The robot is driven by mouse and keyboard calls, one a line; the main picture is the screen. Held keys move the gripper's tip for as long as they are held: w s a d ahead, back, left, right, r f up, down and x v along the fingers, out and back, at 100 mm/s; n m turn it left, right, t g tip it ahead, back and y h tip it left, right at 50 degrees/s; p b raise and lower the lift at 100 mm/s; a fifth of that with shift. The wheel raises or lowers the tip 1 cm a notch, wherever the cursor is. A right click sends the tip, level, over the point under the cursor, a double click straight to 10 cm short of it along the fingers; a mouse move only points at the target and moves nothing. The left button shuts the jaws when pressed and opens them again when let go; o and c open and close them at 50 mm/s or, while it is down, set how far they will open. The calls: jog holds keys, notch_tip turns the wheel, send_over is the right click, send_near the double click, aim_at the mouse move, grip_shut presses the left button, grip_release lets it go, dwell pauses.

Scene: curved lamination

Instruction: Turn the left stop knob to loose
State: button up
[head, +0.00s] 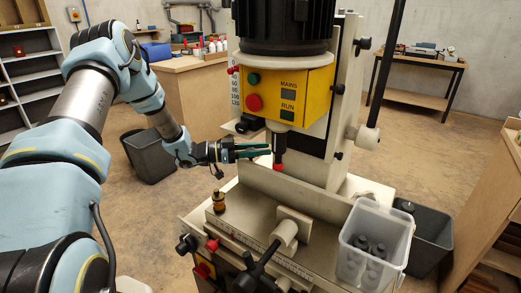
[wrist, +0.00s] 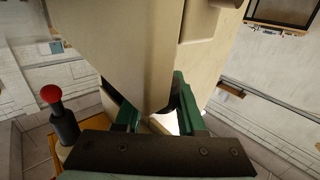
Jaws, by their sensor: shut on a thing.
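My gripper (head: 266,151) has green fingers and is at the machine's column, below the yellow control box. In the wrist view, the fingers (wrist: 160,115) are apart on both sides of a cream edge of the machine (wrist: 130,45), which hides what lies at their tips. Several knobs show on the machine. A black knob (head: 186,243) and a red knob (head: 212,245) are at the left of the table front, apart from my gripper. I cannot tell which is the left stop knob, or its setting. The wrist view shows a red-topped black post (wrist: 60,115) at left.
The yellow control box (head: 300,95) stands just above my gripper. A dark spindle with a red end (head: 279,167) is close to the fingertips. A small brass-and-black piece (head: 218,203) stands on the table. A clear bin (head: 397,232) with dark bottles is at right. Floor shows at left.

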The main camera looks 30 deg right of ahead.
grip_shut()
jog(key=shift+n+t, duration=0.4)
jog(key=shift+t, duration=0.2)
jog(key=shift+w+a+r+n+t+y+b, duration=0.1)
jog(key=shift+w+a+n+t+y+b, duration=0.4)
jog(key=shift+n+t+y+b, duration=2.1)
jog(key=shift+w+a+f+n+t+y+b, duration=0.15)
jog(key=shift+w+n+t+y+b, duration=0.9)
jog(key=shift+n+t, duration=2.9)
jog(key=shift+w+a+r+n+t+y+b, duration=0.25)
jog(key=shift+n+t+y+b, duration=0.85)
jog(key=shift+n+t+y, duration=2.25)
jog(key=shift+w+a+f+m+t+h, duration=0.1)
jog(key=shift+m+t+h, duration=0.6)
jog(key=shift+m+t, duration=0.3)
jog(key=o, duration=0.9)
grip_release()
